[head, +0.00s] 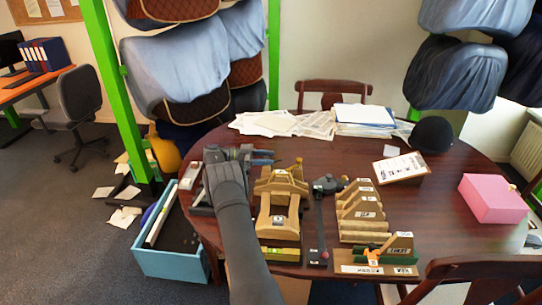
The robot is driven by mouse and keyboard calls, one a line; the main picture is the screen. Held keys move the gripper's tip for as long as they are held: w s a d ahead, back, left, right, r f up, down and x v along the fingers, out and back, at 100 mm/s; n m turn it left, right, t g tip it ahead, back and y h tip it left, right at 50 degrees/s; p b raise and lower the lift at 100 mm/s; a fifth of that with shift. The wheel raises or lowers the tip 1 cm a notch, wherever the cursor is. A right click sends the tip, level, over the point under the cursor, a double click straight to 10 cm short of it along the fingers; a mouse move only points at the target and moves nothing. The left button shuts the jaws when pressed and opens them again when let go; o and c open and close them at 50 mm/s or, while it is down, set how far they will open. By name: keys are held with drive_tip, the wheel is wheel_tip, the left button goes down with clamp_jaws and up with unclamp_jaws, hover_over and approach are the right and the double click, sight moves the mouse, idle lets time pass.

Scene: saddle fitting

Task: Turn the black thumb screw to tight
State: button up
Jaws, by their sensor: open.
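My gripper (264,157) is over the left part of the round dark wooden table, its fingers pointing right, apart and empty. A wooden saddle-shaped fixture (279,216) stands just right of and in front of it. Right of the fixture is a narrow dark bar (318,228) with a black knobbed part (325,184) at its far end. This may carry the black thumb screw, but it is too small to tell. My gripper is to the left of this part and apart from it. My forearm hides part of the table's left side.
Wooden stepped pieces with white labels (362,211) stand right of the bar. A green level-like block (279,254) lies in front of the fixture. Papers (285,123), a black helmet (431,135) and a pink box (492,198) are farther off. Bare tabletop shows at right.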

wheel_tip(320, 180, up, 4)
drive_tip(key=shift+r, duration=0.1)
drive_tip(key=s+d+r, duration=0.4)
drive_tip(key=d+r, duration=0.2)
drive_tip(key=d, duration=0.4)
drive_tip(key=shift+s+d+r, duration=0.3)
drive_tip(key=shift+d+r, duration=0.05)
drive_tip(key=shift+d, duration=0.05)
drive_tip(key=shift+a, duration=0.1)
drive_tip(key=m+t+y, duration=0.5)
drive_tip(key=m+t, duration=0.8)
drive_tip(key=m, duration=1.4)
approach(266, 157)
drive_tip(key=x, duration=1)
drive_tip(key=shift+s, duration=0.1)
